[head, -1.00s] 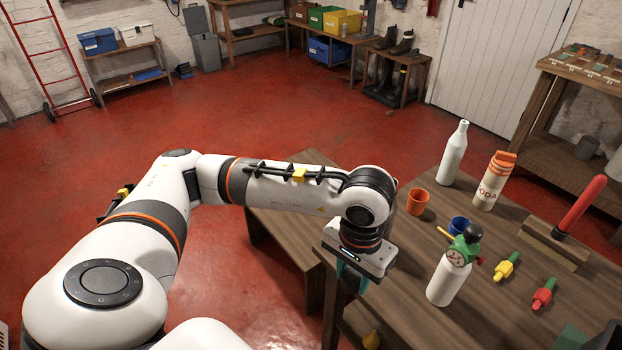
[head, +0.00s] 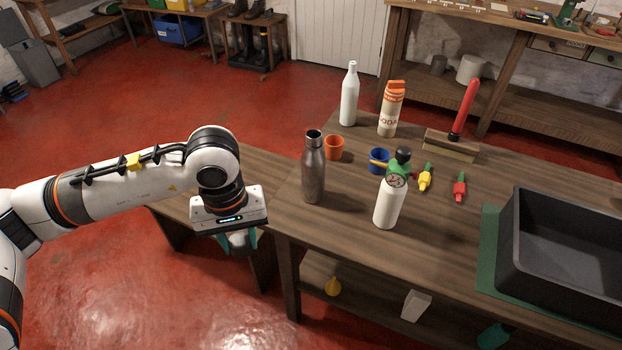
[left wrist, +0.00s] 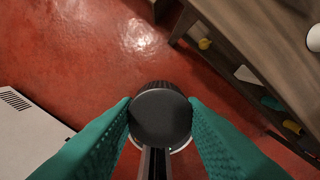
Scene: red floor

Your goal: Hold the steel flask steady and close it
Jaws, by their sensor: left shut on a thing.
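The steel flask (head: 313,172) stands upright on the wooden workbench, near its left edge. Its neck is uncovered and its dark mouth shows. My left gripper (head: 238,243) is left of the flask and apart from it, beyond the bench's edge. In the left wrist view its teal fingers are shut on a dark round cap (left wrist: 161,116) with a ribbed rim, which looks like a screw cap. In the head view the wrist hides most of the cap. My right gripper is not in view.
A black bin (head: 510,245) stands at right. A lower bench (head: 180,205) adjoins at left.

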